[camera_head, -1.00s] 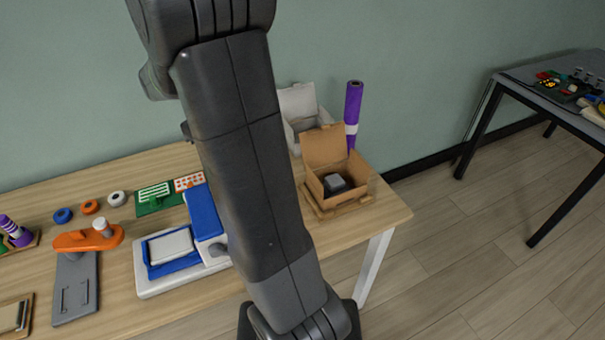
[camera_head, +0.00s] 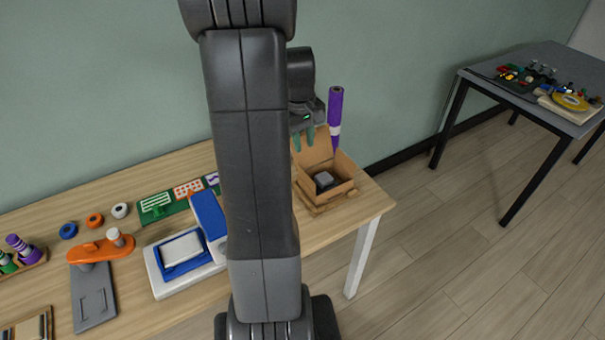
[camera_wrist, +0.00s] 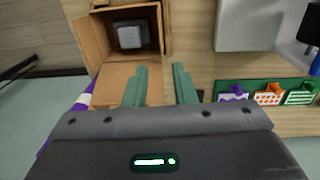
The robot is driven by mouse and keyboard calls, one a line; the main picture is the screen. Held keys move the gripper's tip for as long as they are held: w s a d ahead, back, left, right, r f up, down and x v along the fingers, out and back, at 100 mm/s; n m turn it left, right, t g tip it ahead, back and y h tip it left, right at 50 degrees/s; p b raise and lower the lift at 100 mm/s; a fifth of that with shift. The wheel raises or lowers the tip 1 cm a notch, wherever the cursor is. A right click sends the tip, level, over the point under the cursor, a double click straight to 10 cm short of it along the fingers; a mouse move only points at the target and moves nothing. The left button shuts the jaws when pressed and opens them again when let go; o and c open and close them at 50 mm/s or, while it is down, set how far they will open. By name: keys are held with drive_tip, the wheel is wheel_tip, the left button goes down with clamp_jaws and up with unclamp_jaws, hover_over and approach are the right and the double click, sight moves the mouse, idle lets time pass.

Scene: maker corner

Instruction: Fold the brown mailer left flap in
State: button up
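The brown mailer (camera_head: 345,167) is an open cardboard box near the table's right end, with a grey block (camera_head: 324,180) inside. Its back flap (camera_head: 318,150) stands up, partly hidden by my gripper. In the wrist view the mailer (camera_wrist: 92,38) is at upper left, and the back flap (camera_wrist: 113,80) extends from it toward the gripper. My gripper (camera_head: 304,136) is open and points down above the mailer's back left side. In the wrist view my gripper (camera_wrist: 160,72) has one finger over the flap's edge and the other over bare table; contact cannot be told.
A purple roll (camera_head: 335,115) stands behind the mailer. A blue and white press (camera_head: 180,255) and a green board (camera_head: 157,206) lie to the left. My arm hides the table's middle. Another table (camera_head: 550,60) stands far right, with open floor between.

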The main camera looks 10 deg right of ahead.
sight(306, 174)
drive_tip(key=f, duration=1.2)
drive_tip(key=shift+w+d+f+p, duration=0.15)
drive_tip(key=shift+d+f+p, duration=0.25)
clamp_jaws()
